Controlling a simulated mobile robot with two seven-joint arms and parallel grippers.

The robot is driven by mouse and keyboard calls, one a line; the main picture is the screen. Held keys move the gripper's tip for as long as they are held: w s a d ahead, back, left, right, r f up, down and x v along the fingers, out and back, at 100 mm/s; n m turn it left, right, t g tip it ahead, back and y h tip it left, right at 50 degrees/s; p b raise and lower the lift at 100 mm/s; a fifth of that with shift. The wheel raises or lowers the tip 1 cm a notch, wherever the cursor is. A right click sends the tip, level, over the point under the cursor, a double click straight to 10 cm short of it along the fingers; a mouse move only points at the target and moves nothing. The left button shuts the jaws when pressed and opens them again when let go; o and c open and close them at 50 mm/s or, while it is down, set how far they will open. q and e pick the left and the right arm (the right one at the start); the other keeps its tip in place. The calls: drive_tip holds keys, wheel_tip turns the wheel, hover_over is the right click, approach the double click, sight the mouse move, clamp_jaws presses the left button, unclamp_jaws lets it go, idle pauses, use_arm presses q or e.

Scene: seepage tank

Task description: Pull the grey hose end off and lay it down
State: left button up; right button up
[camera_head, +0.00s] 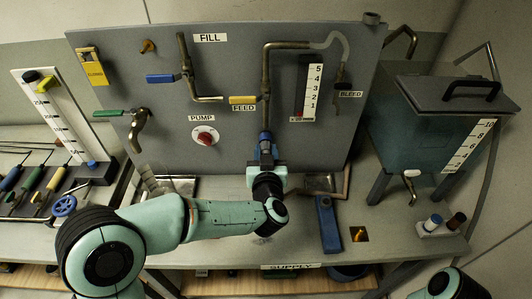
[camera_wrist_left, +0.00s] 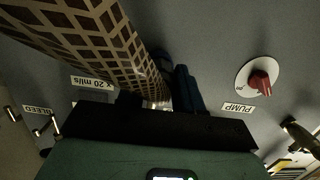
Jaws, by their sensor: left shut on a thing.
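My left gripper (camera_head: 265,142) is at the panel, right below the bare pipe that comes down by the FEED label. In the left wrist view its blue fingers (camera_wrist_left: 184,88) are close together. A hose (camera_wrist_left: 95,40) with a tan and dark mesh cover runs from the upper left to the jaws, and its end lies at the fingers. I take it to be the grey hose; its colour looks tan here. The gripper is shut on the hose end, and the grip itself is mostly hidden. In the head view the gripper covers this end.
The grey panel (camera_head: 225,125) carries a red PUMP knob (camera_head: 205,137), a yellow FEED handle (camera_head: 242,100) and a brass tap (camera_head: 138,125). A blue block (camera_head: 327,222) lies on the bench to the right. The tank (camera_head: 425,140) stands farther right. Some bare bench shows in front.

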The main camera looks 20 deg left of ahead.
use_arm(q)
drive_tip(key=shift+s+d, duration=0.1)
drive_tip(key=shift+s, duration=0.25)
clamp_jaws()
drive_tip(key=shift+f+b+v, duration=0.2)
drive_tip(key=shift+b+v, duration=0.05)
drive_tip(key=shift+v, duration=1.05)
drive_tip(key=shift+f+b+v, duration=0.2)
drive_tip(key=shift+b+v, duration=0.05)
drive_tip(key=shift+v, duration=1.1)
use_arm(e)
drive_tip(key=shift+s+f, duration=0.15)
drive_tip(key=shift+f, duration=0.35)
